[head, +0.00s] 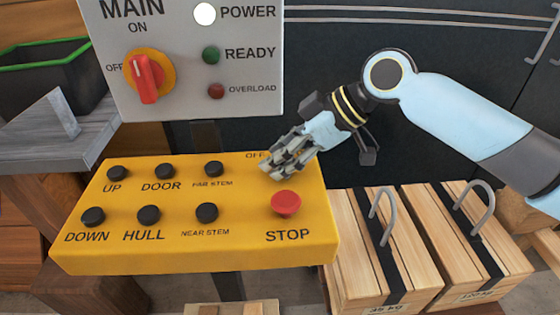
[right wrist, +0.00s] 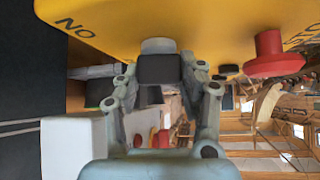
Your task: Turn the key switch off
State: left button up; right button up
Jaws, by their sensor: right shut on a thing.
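The yellow control panel (head: 180,250) stands in front of me with labelled black buttons. The key switch sits at its upper right, beside the OFF label; in the head view my gripper hides it. My right gripper (head: 275,170) reaches it from the right and is shut. In the right wrist view the key switch shows as a grey collar (right wrist: 158,46) on the yellow face with a dark key (right wrist: 158,69) between the fingers. An ON label (right wrist: 75,26) lies to its left there. I cannot tell which way the key is turned. My left gripper is not in view.
A red STOP button (head: 285,202) sits just below my right gripper. A grey MAIN panel (head: 190,85) with a red rotary switch (head: 146,78) and lamps stands behind. Strapped wooden weights (head: 440,250) with metal handles stand at the right.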

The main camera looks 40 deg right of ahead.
jog(key=n+g+y+b, duration=0.1)
jog(key=n+b, duration=0.1)
jog(key=n+g+y+b, duration=0.1)
jog(key=n+g+b, duration=0.1)
jog(key=shift+f+n, duration=0.15)
jog(key=shift+n, duration=0.15)
jog(key=shift+n+g+y+b, duration=0.3)
jog(key=shift+n+g+b, duration=1.1)
jog(key=shift+n+b, duration=0.45)
jog(key=shift+r, duration=0.2)
jog(key=o, duration=1.2)
jog(key=shift+s, duration=0.1)
jog(key=shift+d+r, duration=0.1)
jog(key=shift+d, duration=0.05)
jog(key=v, duration=1.1)
jog(key=shift+d+r, duration=0.2)
